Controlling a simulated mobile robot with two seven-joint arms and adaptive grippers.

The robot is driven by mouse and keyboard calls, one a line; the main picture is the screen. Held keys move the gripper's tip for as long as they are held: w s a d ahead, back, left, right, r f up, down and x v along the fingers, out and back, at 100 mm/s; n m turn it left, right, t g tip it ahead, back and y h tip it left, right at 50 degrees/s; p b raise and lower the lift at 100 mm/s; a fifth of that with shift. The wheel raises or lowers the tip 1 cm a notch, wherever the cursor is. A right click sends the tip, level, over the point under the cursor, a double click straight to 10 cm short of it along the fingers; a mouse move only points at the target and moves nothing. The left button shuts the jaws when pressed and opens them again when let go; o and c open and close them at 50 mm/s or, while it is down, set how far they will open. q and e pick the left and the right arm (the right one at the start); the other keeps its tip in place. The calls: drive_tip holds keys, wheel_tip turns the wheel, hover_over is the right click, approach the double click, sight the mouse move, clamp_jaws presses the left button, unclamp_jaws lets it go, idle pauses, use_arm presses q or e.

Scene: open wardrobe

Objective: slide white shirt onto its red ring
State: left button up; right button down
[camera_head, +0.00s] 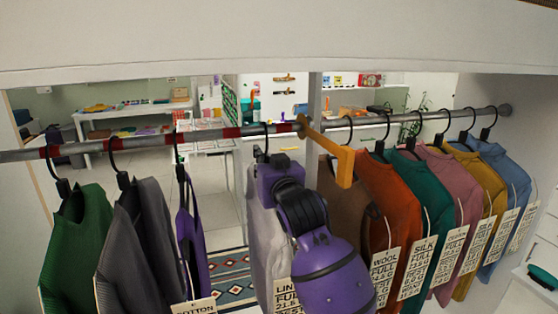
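The white shirt (262,235) hangs near the middle of the rod, partly behind my purple and black arm, with a tag at its lower edge. Its black hook (263,138) is on the rod between a red ring (232,132) on its left and another red band (282,128) on its right. Which ring belongs to it, I cannot tell. My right gripper (265,172) is at the shirt's shoulder, just below the hook. Its fingers are hidden behind my wrist, so its grip does not show. My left gripper is not in view.
More red bands mark the rod (205,134) to the left. Green (75,240), dark grey (140,245) and purple (189,235) garments hang left of the shirt. An orange bracket (335,155) sticks out right of it, before brown, orange (385,190), teal and other tagged garments.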

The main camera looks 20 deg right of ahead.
drive_tip(key=a, duration=0.7)
drive_tip(key=shift+a, duration=0.2)
drive_tip(key=c, duration=1.6)
unclamp_jaws()
drive_tip(key=shift+s+a, duration=0.1)
drive_tip(key=shift+a, duration=0.1)
drive_tip(key=shift+f, duration=0.1)
drive_tip(key=s, duration=1.2)
drive_tip(key=shift+d, duration=0.25)
